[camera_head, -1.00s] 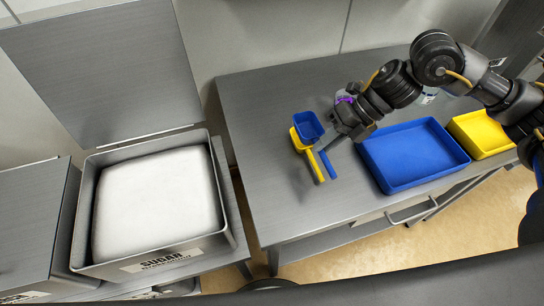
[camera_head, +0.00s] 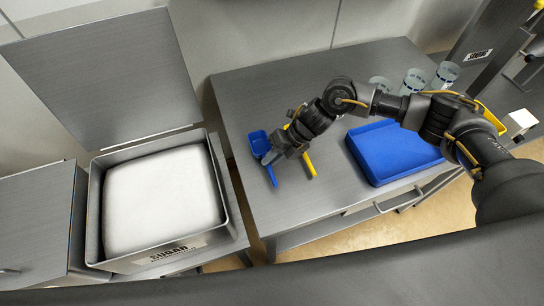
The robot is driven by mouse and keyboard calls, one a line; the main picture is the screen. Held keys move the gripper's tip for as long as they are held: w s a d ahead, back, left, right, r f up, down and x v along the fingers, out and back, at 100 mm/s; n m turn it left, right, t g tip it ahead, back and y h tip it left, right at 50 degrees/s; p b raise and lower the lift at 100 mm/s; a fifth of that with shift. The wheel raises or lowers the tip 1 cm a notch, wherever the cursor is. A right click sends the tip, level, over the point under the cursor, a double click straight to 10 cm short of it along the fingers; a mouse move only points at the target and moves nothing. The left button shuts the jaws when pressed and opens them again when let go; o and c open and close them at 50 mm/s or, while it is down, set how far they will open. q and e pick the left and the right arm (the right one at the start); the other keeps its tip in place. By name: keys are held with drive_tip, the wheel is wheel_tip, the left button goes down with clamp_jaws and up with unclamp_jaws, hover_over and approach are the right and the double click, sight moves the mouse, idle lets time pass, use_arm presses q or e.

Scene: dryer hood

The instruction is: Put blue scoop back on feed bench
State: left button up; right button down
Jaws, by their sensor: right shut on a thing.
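The blue scoop (camera_head: 258,142) is at the left part of the grey feed bench (camera_head: 255,95), its cup to the upper left and its handle (camera_head: 272,176) pointing down toward the front. My right gripper (camera_head: 271,157) reaches in from the right and is shut on the blue scoop near where cup and handle meet. The gripper hides part of the scoop. I cannot tell whether the scoop touches the bench or hangs just above it. My left gripper is not in view.
A yellow scoop (camera_head: 309,164) lies just right of the blue one, partly hidden by my right gripper. A blue tray (camera_head: 390,155) stands to the right. Clear cups (camera_head: 413,80) stand behind my arm. An open sugar bin (camera_head: 215,237) is at the left. The bench's back left is clear.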

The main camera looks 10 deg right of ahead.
drive_tip(key=shift+f, duration=0.55)
drive_tip(key=c, duration=1.4)
unclamp_jaws()
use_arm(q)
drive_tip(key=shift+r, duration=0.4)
use_arm(e)
drive_tip(key=shift+w+d+r+b, duration=0.15)
drive_tip(key=shift+d+r+b, duration=0.15)
drive_tip(key=shift+d+r, duration=0.1)
use_arm(q)
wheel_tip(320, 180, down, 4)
drive_tip(key=b, duration=0.3)
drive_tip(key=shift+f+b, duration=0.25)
drive_tip(key=shift+b, duration=0.15)
use_arm(e)
drive_tip(key=s+v, duration=0.1)
drive_tip(key=v, duration=1)
drive_tip(key=shift+w, duration=0.45)
drive_tip(key=shift+a, duration=0.2)
